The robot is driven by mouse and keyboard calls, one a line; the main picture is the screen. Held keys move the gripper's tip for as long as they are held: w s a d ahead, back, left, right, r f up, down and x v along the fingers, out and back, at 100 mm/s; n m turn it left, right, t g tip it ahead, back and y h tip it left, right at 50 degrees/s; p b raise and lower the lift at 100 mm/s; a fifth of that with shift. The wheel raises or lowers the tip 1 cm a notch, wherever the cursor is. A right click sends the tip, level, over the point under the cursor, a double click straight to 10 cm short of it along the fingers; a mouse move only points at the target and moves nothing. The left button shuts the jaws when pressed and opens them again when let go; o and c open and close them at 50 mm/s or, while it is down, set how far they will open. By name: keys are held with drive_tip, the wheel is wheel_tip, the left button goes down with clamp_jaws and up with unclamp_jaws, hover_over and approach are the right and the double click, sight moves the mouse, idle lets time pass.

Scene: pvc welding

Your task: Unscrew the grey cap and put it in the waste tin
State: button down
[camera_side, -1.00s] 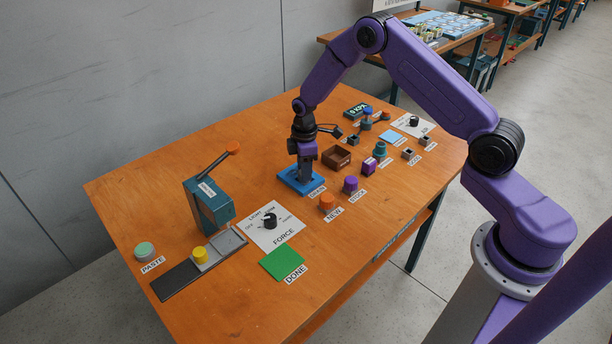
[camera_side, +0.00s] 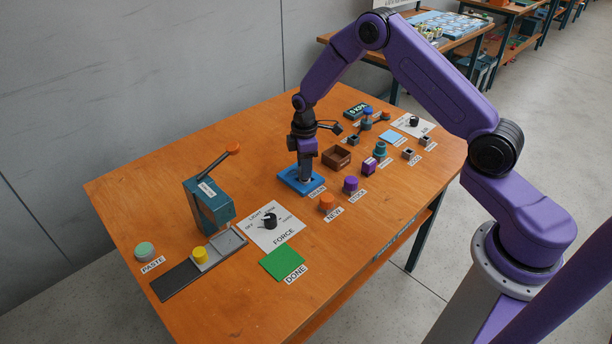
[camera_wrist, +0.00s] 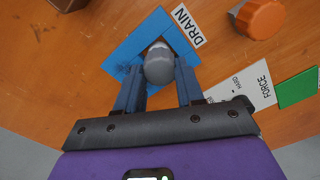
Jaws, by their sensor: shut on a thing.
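My gripper (camera_side: 305,175) points down over the blue drain tray (camera_side: 286,172). In the wrist view its two fingers stand on either side of a rounded grey cap (camera_wrist: 159,67), shut on it. The cap is over the opening in the blue tray (camera_wrist: 118,66); what is beneath it is hidden, and I cannot tell whether it is still threaded on. An open brown box (camera_side: 336,157), which looks like the waste tin, stands just right of my gripper in the side view. Its label is not readable.
Orange (camera_side: 327,202) and purple (camera_side: 350,185) pieces stand in front of the tray. The force dial (camera_side: 270,221) and green done pad (camera_side: 282,264) lie nearer. A teal lever press (camera_side: 209,205) stands left. Bare wood lies between press and tray.

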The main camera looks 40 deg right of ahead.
drive_tip(key=shift+r, duration=0.2)
drive_tip(key=shift+r, duration=0.85)
idle(0.9)
drive_tip(key=d+r, duration=0.5)
drive_tip(key=d, duration=0.9)
drive_tip(key=shift+f, duration=2.5)
